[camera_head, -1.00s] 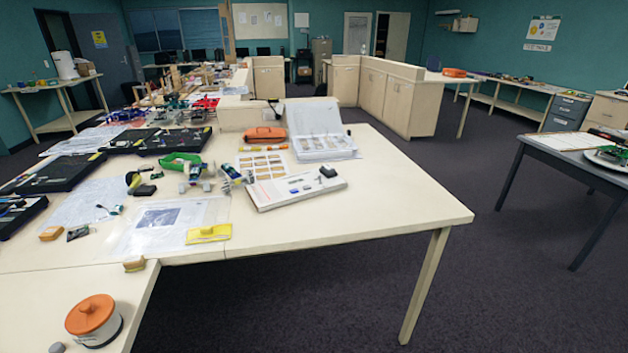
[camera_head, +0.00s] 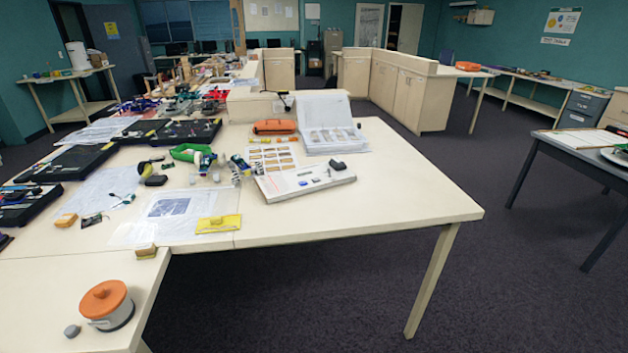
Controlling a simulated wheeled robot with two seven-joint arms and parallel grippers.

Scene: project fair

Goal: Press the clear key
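No key marked clear can be made out at this size. A white flat box or device (camera_head: 290,187) lies on the pale table (camera_head: 400,205), right of the middle. It has small dark and blue parts on top, too small to read, and a dark block (camera_head: 337,165) at its right end. Neither of my grippers is in view.
An orange-lidded pot (camera_head: 107,305) stands at the near left. An open binder (camera_head: 330,112), an orange case (camera_head: 275,127), a yellow packet (camera_head: 218,224) and black trays (camera_head: 70,163) lie on the table. Dark carpet (camera_head: 520,270) is clear at the right.

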